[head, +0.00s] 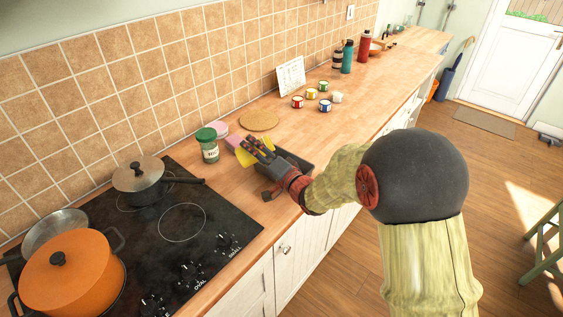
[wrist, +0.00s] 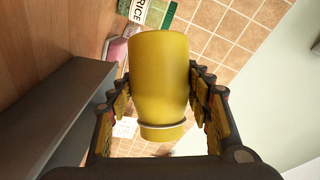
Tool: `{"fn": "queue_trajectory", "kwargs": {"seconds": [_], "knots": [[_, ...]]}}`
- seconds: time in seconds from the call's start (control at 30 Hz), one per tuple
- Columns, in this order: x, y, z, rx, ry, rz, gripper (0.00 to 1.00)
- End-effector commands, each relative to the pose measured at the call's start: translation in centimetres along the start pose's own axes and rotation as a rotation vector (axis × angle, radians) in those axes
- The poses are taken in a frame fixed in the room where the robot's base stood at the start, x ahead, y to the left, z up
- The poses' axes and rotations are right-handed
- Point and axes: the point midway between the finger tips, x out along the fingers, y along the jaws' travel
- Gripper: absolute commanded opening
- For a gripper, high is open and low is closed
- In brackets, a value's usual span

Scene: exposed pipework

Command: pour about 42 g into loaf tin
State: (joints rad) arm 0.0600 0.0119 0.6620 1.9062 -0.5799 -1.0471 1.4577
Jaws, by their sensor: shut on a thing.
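My gripper (head: 256,150) is shut on a yellow container (wrist: 160,75), with a finger on each side of it in the wrist view. In the head view only parts of the yellow container (head: 243,159) show past the fingers. It looks tilted there; its opening and contents are hidden. The dark grey loaf tin (head: 297,161) stands on the counter beside and partly behind my gripper. One long grey side of the loaf tin (wrist: 70,95) shows left of the container in the wrist view. The inside of the tin cannot be seen.
A green-lidded rice jar (head: 208,151) and a pink item (head: 218,128) stand close left of my gripper. A round board (head: 259,120) lies behind. The hob with a saucepan (head: 143,176) and orange pot (head: 72,275) is at left. Several small tins and bottles stand farther back.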

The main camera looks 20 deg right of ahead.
Motion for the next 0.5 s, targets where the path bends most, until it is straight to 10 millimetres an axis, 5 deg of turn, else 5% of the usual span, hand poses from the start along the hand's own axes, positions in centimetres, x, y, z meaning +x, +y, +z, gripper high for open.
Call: {"fn": "queue_trajectory", "kwargs": {"seconds": [0.07,0.5], "knots": [[0.02,-1.4,-0.7,-0.076,-0.007,0.025,0.2],[-0.02,-0.99,-0.66,-0.49,-0.066,0.197,0.2]]}}
